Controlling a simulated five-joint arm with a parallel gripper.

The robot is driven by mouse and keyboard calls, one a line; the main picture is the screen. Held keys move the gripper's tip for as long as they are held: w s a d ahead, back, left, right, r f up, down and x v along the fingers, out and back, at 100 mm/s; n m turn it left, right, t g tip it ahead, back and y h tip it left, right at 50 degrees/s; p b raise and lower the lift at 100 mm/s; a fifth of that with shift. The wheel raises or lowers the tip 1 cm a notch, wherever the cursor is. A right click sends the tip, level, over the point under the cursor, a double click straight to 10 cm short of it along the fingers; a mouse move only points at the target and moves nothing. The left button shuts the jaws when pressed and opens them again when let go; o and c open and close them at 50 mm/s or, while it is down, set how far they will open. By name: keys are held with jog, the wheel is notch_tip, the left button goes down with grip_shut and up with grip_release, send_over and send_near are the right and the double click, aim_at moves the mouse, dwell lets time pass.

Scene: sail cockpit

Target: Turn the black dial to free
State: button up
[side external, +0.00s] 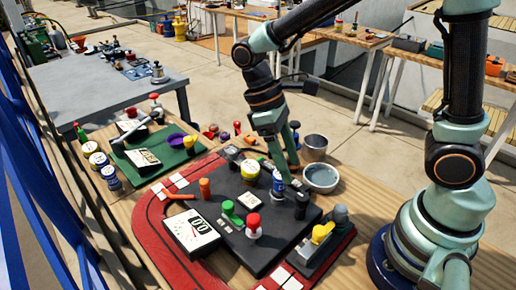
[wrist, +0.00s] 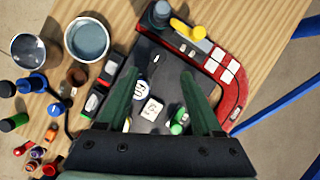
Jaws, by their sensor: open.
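A black dial-like knob (side external: 299,203) stands on the dark panel (side external: 270,258) near its right edge in the side view; its pointer and markings are too small to read. My gripper (side external: 289,168) is above the panel, just behind and left of this knob in the side view. In the wrist view my gripper (wrist: 162,78) has its two green fingers spread apart, with nothing held between them. The dark panel also shows there beneath the fingers. I cannot clearly make out the dial against the dark panel in the wrist view.
A yellow lever (side external: 322,232) is at the near right. A bowl (side external: 321,179) and a metal cup (side external: 314,147) stand behind. A green board (side external: 160,153) lies left.

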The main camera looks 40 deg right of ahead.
aim_at(302, 196)
jog(key=x, duration=0.8)
jog(key=shift+d, duration=0.1)
grip_shut()
